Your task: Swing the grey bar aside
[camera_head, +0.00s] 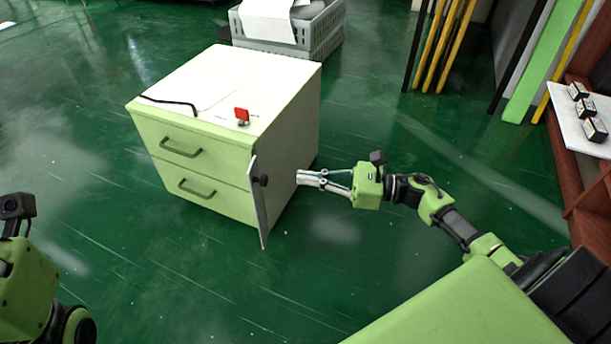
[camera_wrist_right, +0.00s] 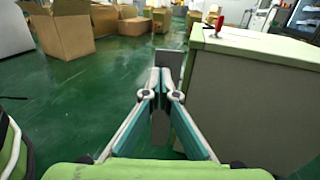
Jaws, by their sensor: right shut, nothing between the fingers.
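The grey bar (camera_head: 259,205) is a thin upright plate at the front right corner of the green and white drawer cabinet (camera_head: 273,136), with a black knob on it. It stands out from the drawer fronts. In the right wrist view the grey bar (camera_wrist_right: 170,64) shows behind the fingertips. My right gripper (camera_head: 300,178) is shut and empty, to the right of the bar beside the cabinet's side wall; it also shows in the right wrist view (camera_wrist_right: 160,92). I cannot tell whether it touches the bar. My left arm shows at the lower left, but its fingers are out of frame.
A red-handled piece (camera_head: 242,115) and a black cable (camera_head: 170,103) lie on the cabinet top. A grey crate (camera_head: 318,35) stands behind. A shelf with small boxes (camera_head: 588,114) is at the right. Cardboard boxes (camera_wrist_right: 62,30) stand farther off. Green floor is open in front.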

